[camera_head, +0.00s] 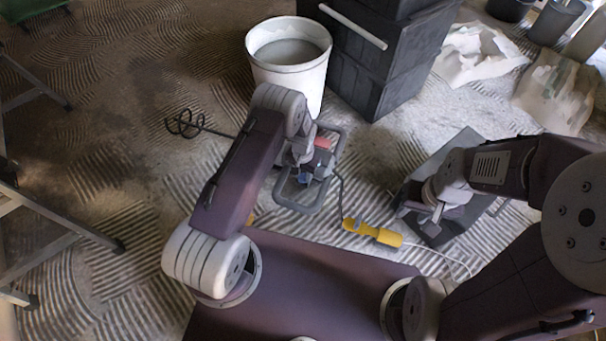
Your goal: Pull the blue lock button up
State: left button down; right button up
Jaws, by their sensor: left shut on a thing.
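A small machine in a grey tubular frame (331,165) stands on the floor in front of the white bucket. A red part (322,143) shows at its top. A small blue part (305,178), which looks like the lock button, shows low in the frame, mostly hidden by my gripper. My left gripper (304,168) reaches down into the frame and is shut on the blue part, as far as I can see. My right gripper (432,212) hangs over a dark board (459,226) at the right, apart from the machine. Its finger gap is too small to tell.
A white bucket (288,73) with grey contents stands behind the frame, beside dark stacked boxes (383,70). A yellow cable connector (372,233) lies right of the frame. Trestle legs (60,218) stand at the left. Ridged floor between is mostly clear.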

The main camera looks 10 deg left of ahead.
aim_at(303, 177)
pick_arm(q)
jog(key=shift+r, duration=0.1)
dwell(0.4)
notch_tip(303, 177, up, 2)
jog(key=p, duration=0.2)
jog(key=shift+p, duration=0.35)
jog(key=c, duration=1)
grip_release()
notch_tip(303, 177, up, 9)
jog(key=p, duration=0.6)
